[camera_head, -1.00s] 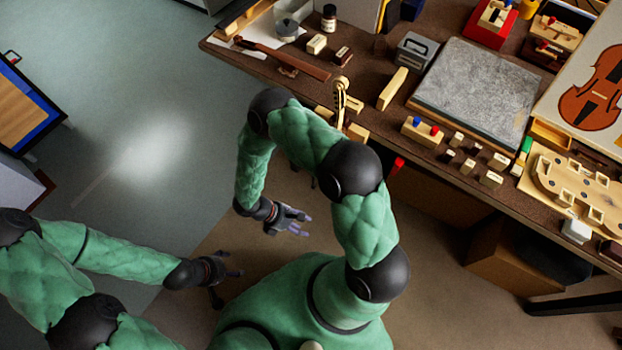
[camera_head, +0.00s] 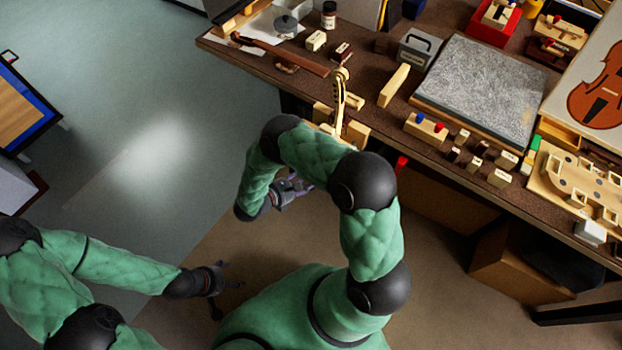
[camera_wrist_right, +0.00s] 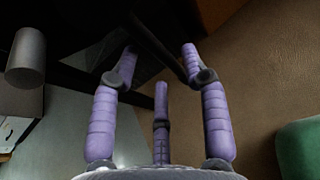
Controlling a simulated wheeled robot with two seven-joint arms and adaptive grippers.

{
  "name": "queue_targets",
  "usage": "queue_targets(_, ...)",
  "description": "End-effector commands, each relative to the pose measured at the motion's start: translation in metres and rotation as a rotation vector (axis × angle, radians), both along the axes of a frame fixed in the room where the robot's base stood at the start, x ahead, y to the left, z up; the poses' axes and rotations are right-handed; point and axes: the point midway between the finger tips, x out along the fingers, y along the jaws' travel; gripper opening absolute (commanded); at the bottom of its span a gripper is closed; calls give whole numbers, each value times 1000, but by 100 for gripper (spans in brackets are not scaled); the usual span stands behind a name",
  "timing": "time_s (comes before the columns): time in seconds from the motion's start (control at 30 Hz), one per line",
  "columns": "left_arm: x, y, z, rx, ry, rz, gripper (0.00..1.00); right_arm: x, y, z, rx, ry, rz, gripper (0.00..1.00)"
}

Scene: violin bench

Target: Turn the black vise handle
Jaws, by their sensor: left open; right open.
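A pale wooden vise (camera_head: 357,134) sits at the bench's near edge, with a scroll-topped violin neck (camera_head: 340,92) standing in it. My right arm covers part of the vise, and I cannot make out its black handle in the head view. My right gripper (camera_head: 301,186) is open and empty, below and in front of the vise. In the right wrist view its spread purple fingers (camera_wrist_right: 160,62) face a thin dark bar (camera_wrist_right: 158,42), possibly the handle; contact is unclear. My left gripper (camera_head: 232,279) is open and empty, low over the floor, away from the bench.
A cardboard box (camera_head: 505,265) stands underneath.

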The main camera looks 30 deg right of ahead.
Motion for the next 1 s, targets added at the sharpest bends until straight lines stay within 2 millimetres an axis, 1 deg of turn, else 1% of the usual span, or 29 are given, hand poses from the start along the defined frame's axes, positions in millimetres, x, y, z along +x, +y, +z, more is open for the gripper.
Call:
queue_targets(0.03, 0, 0, -5, 0, 0, 0, 74, 0, -8, -5, 0, 1, -3, 46)
queue_targets(0.1, 0, 0, -8, 0, 0, 0, 74, 1, -17, -9, 0, 1, -3, 46)
queue_targets(0.23, 0, 0, -11, 0, 0, 0, 74, 3, -27, -13, 1, 3, -1, 46)
queue_targets(0.4, 0, 0, -12, 0, 0, 0, 74, 4, -32, -14, 1, 2, 1, 46)
queue_targets(0.63, 0, 0, -12, 0, 0, 0, 74, 4, -32, -14, 1, 2, 1, 46)
queue_targets(0.67, 0, 0, -12, 0, 0, 0, 74, 4, -32, -14, 1, 2, 1, 37)
queue_targets(0.7, 0, 0, -12, 0, 0, 0, 74, 4, -32, -14, 1, 2, 1, 26)
queue_targets(0.8, 0, 0, -12, 0, 0, 0, 74, 4, -32, -13, 1, 2, 1, 0)
queue_targets(1.0, 0, 0, -12, 0, 0, 0, 74, 4, -32, -14, 2, 1, 0, 0)
